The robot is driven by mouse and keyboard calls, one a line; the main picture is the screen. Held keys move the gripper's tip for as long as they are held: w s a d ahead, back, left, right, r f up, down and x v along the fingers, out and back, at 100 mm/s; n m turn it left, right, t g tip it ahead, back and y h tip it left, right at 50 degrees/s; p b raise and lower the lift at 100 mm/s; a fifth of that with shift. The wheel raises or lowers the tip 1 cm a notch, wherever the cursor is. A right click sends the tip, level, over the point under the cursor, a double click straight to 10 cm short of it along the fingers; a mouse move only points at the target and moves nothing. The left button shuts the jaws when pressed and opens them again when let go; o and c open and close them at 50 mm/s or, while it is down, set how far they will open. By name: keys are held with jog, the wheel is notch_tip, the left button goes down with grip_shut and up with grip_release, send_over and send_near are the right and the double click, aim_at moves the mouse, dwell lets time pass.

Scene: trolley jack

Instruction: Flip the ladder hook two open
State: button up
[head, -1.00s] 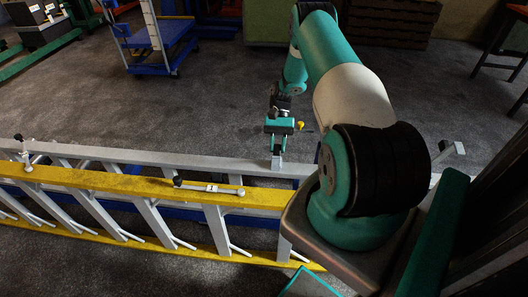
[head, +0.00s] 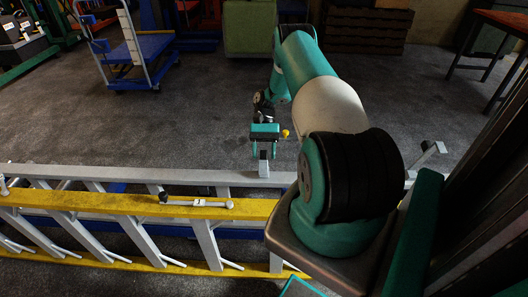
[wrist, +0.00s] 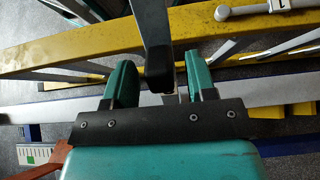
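A ladder with a yellow rail (head: 100,205) and a grey rail (head: 120,174) lies across the lower head view. A hook bar with a numbered white label (head: 197,202) lies along the yellow rail; in the wrist view its end (wrist: 225,12) is at upper right. Another hook (head: 4,187) is cut off at the left edge. My gripper (head: 263,152) is over the grey rail, above a small light-grey piece (head: 264,169). In the wrist view my gripper (wrist: 160,80) is open, with a dark bar (wrist: 152,40) between its fingers. I cannot tell whether they touch, or which hook is two.
A blue trolley (head: 135,55) stands at the back left, and a wooden-topped table (head: 503,22) at the back right. A grey bracket (head: 430,155) stands right of my arm.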

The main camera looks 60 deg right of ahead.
jog(key=shift+r, duration=0.1)
notch_tip(320, 180, up, 20)
jog(key=p, duration=0.9)
jog(key=shift+p, duration=0.3)
jog(key=shift+c, duration=0.2)
